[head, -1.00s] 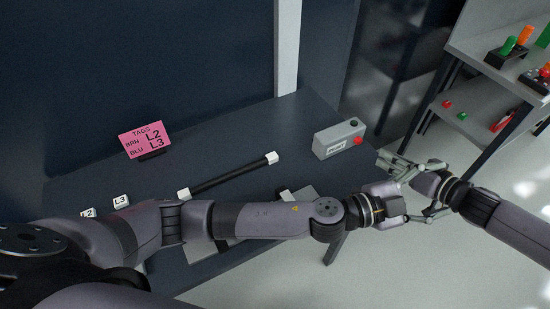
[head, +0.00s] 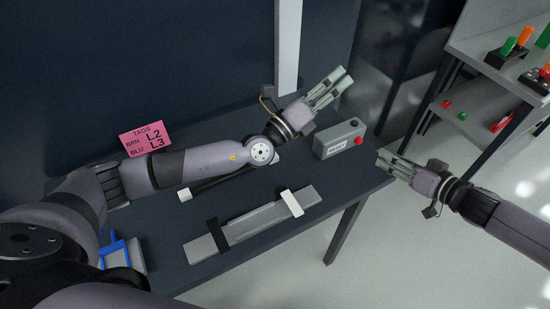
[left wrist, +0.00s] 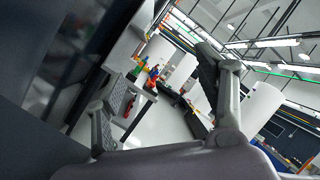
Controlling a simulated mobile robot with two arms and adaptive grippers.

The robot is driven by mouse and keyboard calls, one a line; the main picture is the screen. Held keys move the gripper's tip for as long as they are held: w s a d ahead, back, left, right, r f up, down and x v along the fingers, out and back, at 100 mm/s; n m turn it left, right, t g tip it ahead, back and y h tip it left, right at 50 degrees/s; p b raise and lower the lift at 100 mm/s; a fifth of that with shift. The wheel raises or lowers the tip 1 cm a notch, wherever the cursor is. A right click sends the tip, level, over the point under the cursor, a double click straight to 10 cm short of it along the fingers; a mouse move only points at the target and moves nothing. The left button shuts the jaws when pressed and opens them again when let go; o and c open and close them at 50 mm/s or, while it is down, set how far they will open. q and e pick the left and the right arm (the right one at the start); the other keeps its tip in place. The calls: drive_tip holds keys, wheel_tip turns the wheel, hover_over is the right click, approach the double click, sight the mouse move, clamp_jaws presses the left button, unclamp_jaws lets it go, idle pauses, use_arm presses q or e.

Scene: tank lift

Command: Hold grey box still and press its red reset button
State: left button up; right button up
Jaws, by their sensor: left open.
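The grey box (head: 335,140) stands on the right end of the dark table, with a label on its front. Its red button (head: 358,141) is at the right end of the box, and a black knob sits on top. My left gripper (head: 342,78) is above and behind the box in the head view, apart from it. In the left wrist view its fingers (left wrist: 162,112) are spread with nothing between them. My right gripper (head: 382,160) is just right of the box, near the table's edge, not touching it. Its finger gap is unclear.
A grey bar with black and white bands (head: 262,218) lies on the table front. A black rod with white ends (head: 185,194) lies partly under my left arm. A pink tag sign (head: 146,139) stands behind. A shelf unit (head: 475,75) stands at right.

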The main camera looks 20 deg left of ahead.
sight(332, 134)
use_arm(q)
drive_tip(key=s+a+f+m+g, duration=0.1)
drive_tip(key=s+a+f+m, duration=0.1)
drive_tip(key=s+f+m, duration=0.2)
drive_tip(key=s+a+f+m+g, duration=0.2)
drive_tip(key=s+a+f+m, duration=0.1)
drive_tip(key=f, duration=0.4)
drive_tip(key=s+a+f+m+g, duration=0.2)
drive_tip(key=s+a+f+m, duration=0.1)
drive_tip(key=s+f+m, duration=0.1)
drive_tip(key=shift+s+a+f+m+h, duration=0.1)
drive_tip(key=shift+s+f+m+h, duration=0.15)
drive_tip(key=shift+f, duration=0.2)
drive_tip(key=shift+s+a+f+m+h, duration=0.15)
drive_tip(key=shift+f+m, duration=0.1)
drive_tip(key=shift+f, duration=0.15)
drive_tip(key=x, duration=1.7)
drive_tip(key=shift+w+d, duration=0.1)
drive_tip(key=shift+w, duration=0.05)
drive_tip(key=shift+c, duration=0.6)
drive_tip(key=shift+f, duration=0.1)
drive_tip(key=c, duration=1.3)
use_arm(e)
drive_tip(key=shift+c, duration=0.2)
clamp_jaws()
